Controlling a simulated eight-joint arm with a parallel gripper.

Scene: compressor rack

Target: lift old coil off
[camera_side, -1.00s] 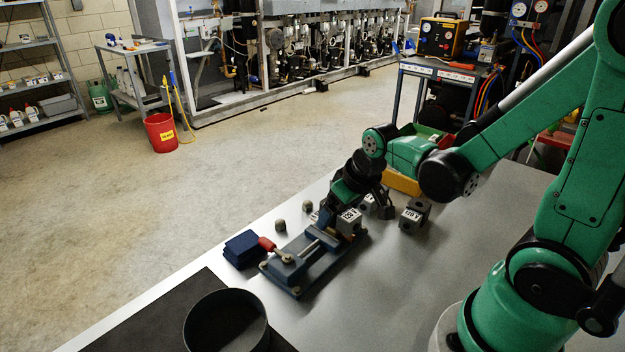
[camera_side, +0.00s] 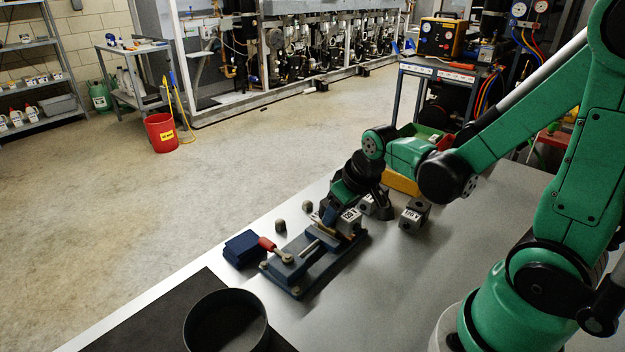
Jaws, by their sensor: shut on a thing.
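The old coil (camera_side: 349,224) is a small dark block with a white printed label, at the far end of a blue vise fixture (camera_side: 300,276). My gripper (camera_side: 346,207) is above it, pointing down, and is shut on the coil. The coil's label is tilted. The fingertips are partly hidden by the wrist and the coil. I cannot tell whether the coil is still seated or clear of the fixture. A brass-coloured part (camera_side: 329,217) shows just left of the coil.
Another labelled block (camera_side: 414,216) stands right of the fixture, and a grey block (camera_side: 367,205) sits behind. Dark blue pads (camera_side: 243,249) lie at left, and a round black bowl (camera_side: 226,322) in front. A yellow bin (camera_side: 403,184) stands behind. The right tabletop is clear.

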